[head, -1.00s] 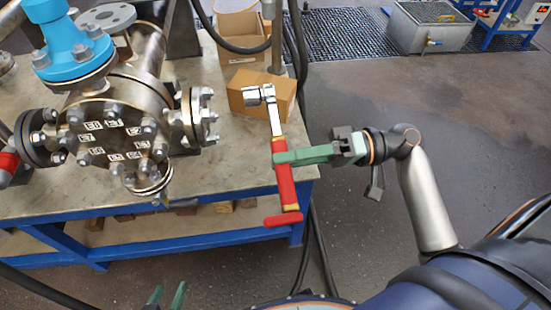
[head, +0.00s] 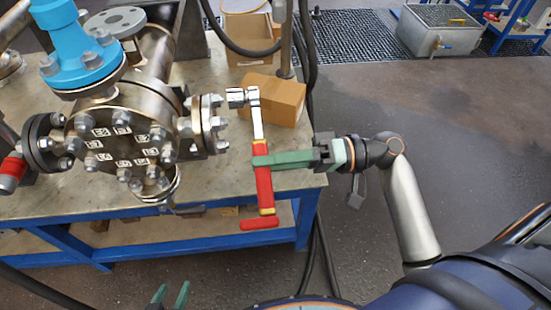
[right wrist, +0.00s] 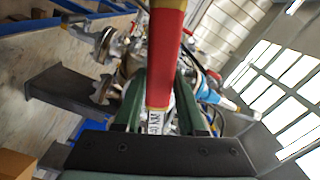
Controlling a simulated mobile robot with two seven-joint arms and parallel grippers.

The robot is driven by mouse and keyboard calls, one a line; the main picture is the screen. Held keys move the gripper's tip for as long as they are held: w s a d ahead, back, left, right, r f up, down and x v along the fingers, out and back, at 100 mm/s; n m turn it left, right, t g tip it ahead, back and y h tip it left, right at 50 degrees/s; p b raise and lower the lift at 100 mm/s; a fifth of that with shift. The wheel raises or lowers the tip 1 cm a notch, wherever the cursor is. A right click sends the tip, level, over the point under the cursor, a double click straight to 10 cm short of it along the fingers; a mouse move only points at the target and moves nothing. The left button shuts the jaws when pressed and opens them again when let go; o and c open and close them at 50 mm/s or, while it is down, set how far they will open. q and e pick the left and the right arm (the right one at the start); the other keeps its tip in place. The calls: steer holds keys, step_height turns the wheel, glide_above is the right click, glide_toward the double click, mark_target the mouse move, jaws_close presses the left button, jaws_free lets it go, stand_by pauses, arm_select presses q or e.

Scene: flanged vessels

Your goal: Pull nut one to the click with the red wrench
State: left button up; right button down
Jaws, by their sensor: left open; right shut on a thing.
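The red wrench (head: 264,188) is held by my right gripper (head: 262,162), whose green fingers are shut on its red handle. The right wrist view also shows the red handle (right wrist: 165,50) between the fingers (right wrist: 158,98). The wrench's socket head (head: 237,97) points left, near the vessel's right side flange and apart from its front face. The vessel's front flange (head: 122,152) carries a ring of nuts with small white number labels, too small to read; I cannot tell which is nut one. My left gripper (head: 170,295) is open and empty at the bottom edge.
The vessel stands on a metal table with a blue frame (head: 200,240). A blue flanged fitting (head: 80,50) tops it. A cardboard box (head: 268,98) sits behind the wrench, with an open box (head: 248,38) further back. Dark hoses hang beside the table.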

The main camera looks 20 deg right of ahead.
steer(key=shift+a+r, duration=0.1)
steer(key=shift+a, duration=0.1)
steer(key=shift+x, duration=1.1)
